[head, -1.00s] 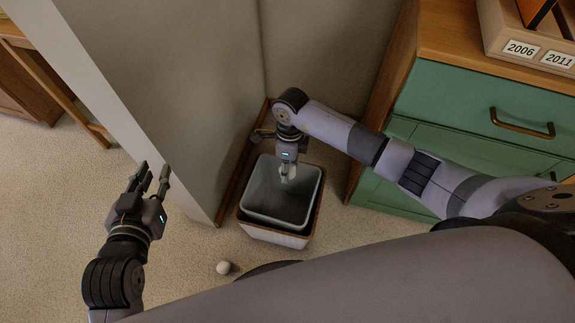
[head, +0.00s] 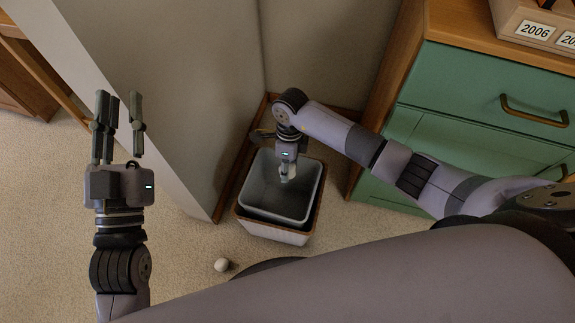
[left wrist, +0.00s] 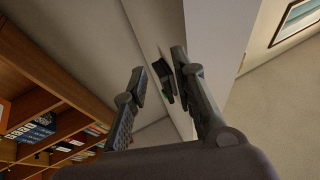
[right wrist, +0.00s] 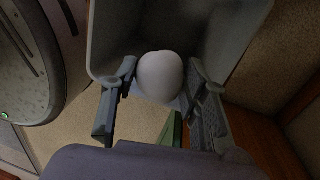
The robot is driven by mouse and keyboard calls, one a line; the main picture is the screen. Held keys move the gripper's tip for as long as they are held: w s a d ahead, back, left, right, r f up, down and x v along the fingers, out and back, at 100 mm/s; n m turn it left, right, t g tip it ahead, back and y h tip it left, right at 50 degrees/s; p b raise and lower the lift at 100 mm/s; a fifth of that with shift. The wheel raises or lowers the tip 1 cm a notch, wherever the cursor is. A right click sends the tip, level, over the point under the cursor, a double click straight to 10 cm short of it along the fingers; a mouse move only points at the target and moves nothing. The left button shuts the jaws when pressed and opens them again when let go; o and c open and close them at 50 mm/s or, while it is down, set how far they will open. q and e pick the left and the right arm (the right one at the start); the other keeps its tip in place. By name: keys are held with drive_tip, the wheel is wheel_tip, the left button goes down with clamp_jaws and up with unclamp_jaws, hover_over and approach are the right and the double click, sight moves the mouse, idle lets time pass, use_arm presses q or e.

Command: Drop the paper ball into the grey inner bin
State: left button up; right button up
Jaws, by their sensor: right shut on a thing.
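The grey inner bin (head: 303,200) stands inside a brown-rimmed outer bin (head: 279,235) on the carpet, beside the wall corner. My right gripper (head: 287,174) points down over the back part of the inner bin's opening. It is shut on a smooth white rounded thing, which looks like the paper ball (right wrist: 160,74), between its fingertips in the right wrist view. The grey bin walls show around it there. My left gripper (head: 120,112) is open and empty, well left of the bins, with its fingers pointing up the picture; they also show apart in the left wrist view (left wrist: 155,80).
A small pale ball (head: 221,265) lies on the carpet in front of the bins. A green drawer cabinet (head: 480,95) stands right of them, with a labelled wooden box (head: 535,25) on top. A grey wall (head: 185,100) rises to the left.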

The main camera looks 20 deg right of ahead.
use_arm(q)
drive_tip(key=shift+s+r+t, duration=0.45)
drive_tip(key=shift+r+t, duration=0.15)
drive_tip(key=shift+r, duration=0.25)
use_arm(e)
drive_tip(key=shift+f, duration=0.25)
drive_tip(key=o, duration=0.8)
drive_tip(key=shift+c, duration=0.2)
wheel_tip(320, 180, up, 12)
drive_tip(key=w+d, duration=0.1)
drive_tip(key=shift+w, duration=0.25)
drive_tip(key=shift+f, duration=0.1)
